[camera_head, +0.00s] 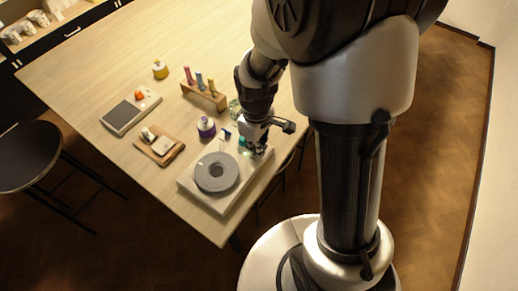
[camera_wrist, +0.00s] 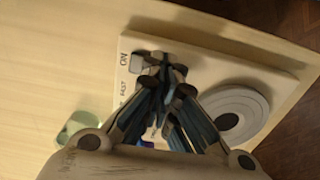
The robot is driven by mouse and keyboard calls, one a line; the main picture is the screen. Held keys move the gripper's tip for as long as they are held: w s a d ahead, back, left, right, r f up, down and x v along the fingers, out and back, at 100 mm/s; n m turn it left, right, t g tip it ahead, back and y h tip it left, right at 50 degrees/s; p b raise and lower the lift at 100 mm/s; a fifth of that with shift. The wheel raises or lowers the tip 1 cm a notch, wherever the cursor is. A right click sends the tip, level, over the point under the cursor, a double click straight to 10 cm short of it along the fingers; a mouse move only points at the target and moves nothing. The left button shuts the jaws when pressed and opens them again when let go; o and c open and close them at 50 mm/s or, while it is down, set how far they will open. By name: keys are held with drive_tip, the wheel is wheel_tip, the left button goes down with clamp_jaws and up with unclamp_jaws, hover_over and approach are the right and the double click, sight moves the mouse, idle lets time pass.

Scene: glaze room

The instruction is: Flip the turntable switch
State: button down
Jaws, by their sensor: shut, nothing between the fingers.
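The turntable is a pale flat base (camera_head: 203,197) with a round grey disc (camera_head: 217,172) on it, near the table's front corner. The base (camera_wrist: 205,50) and the disc (camera_wrist: 236,112) also show in the wrist view. My gripper (camera_head: 258,152) is low over the base's far right end, beside the disc. In the wrist view my fingertips (camera_wrist: 167,70) are together and empty, near the printed ON label (camera_wrist: 124,59). The switch is largely hidden by the fingers, so its position and any contact cannot be told.
A purple-banded jar (camera_head: 206,127) and a greenish glass jar (camera_head: 235,109) stand close behind the turntable. A wooden rack (camera_head: 205,95) with coloured tubes, a scale (camera_head: 131,110) and a wooden board (camera_head: 159,147) are farther left. A stool (camera_head: 30,155) stands beside the table (camera_head: 140,60).

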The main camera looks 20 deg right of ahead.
drive_tip(key=shift+f, duration=0.15)
drive_tip(key=shift+r+p, duration=2.85)
drive_tip(key=shift+r, duration=0.7)
drive_tip(key=s+r+m+t+b, duration=0.3)
drive_tip(key=s+r+m, duration=0.4)
drive_tip(key=s+r, duration=0.8)
drive_tip(key=shift+r+t+b, duration=0.3)
drive_tip(key=shift+r+t, duration=0.5)
drive_tip(key=c, duration=2.4)
unclamp_jaws()
